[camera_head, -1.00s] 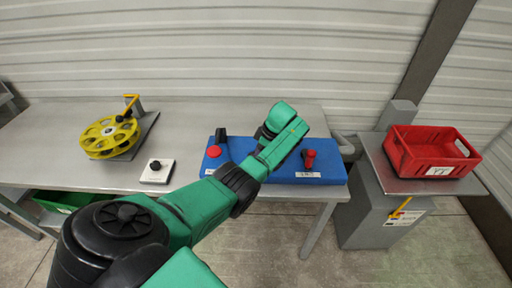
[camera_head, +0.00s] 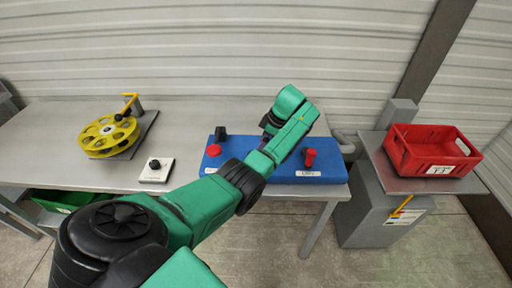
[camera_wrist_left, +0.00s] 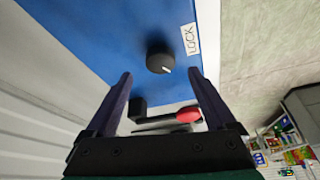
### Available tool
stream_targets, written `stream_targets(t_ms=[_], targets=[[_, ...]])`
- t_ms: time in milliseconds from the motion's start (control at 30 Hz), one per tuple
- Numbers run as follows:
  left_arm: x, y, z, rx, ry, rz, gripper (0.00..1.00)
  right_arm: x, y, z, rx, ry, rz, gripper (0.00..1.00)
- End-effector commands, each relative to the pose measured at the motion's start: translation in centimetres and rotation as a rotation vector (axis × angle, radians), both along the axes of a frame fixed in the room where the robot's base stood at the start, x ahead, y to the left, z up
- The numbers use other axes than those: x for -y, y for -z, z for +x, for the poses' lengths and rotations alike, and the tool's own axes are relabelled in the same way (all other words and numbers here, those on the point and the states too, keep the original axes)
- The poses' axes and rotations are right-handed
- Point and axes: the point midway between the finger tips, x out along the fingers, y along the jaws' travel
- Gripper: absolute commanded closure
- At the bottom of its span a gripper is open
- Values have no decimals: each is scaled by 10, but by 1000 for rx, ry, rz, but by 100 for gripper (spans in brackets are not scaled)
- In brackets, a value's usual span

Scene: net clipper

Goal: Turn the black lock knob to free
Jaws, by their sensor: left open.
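The round black lock knob (camera_wrist_left: 160,63) stands on the blue box (camera_wrist_left: 95,40) in the left wrist view, with a white pointer mark aimed toward the lower right. A white LOCK label (camera_wrist_left: 190,38) is beside it. My left gripper (camera_wrist_left: 161,76) is open and empty, and its two fingertips are near the knob, one on either side in the picture. I cannot tell how far above the knob they are. In the head view my green left arm reaches over the blue box (camera_head: 335,178), and the knob and fingers are hidden behind it.
A red-ended part (camera_wrist_left: 188,114) and a black block (camera_wrist_left: 138,108) lie close to my fingers. The box also carries a red knob (camera_head: 309,157). A yellow reel (camera_head: 105,133) and a white knob plate (camera_head: 155,176) are left. A red crate (camera_head: 430,165) stands right.

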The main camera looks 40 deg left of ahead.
Motion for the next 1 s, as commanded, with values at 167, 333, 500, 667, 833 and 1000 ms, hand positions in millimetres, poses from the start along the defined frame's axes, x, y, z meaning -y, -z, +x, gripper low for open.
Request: stream_targets(t_ms=[167,333,500,667,833,1000], targets=[[19,-47,9,4,0,-2,11,0,15,0,0,0,0,50],[31,-83,12,-1,0,-3,11,0,-1,0,0,0,0,50],[33,-87,13,-2,-1,-1,11,0,-2,0,0,0,0,50],[32,-86,13,-1,-1,0,11,0,-1,0,0,0,0,50],[32,-86,13,-1,-1,0,11,0,-1,0,0,0,0,50],[32,-86,13,-2,-2,0,11,0,-1,1,2,0,0,50]])
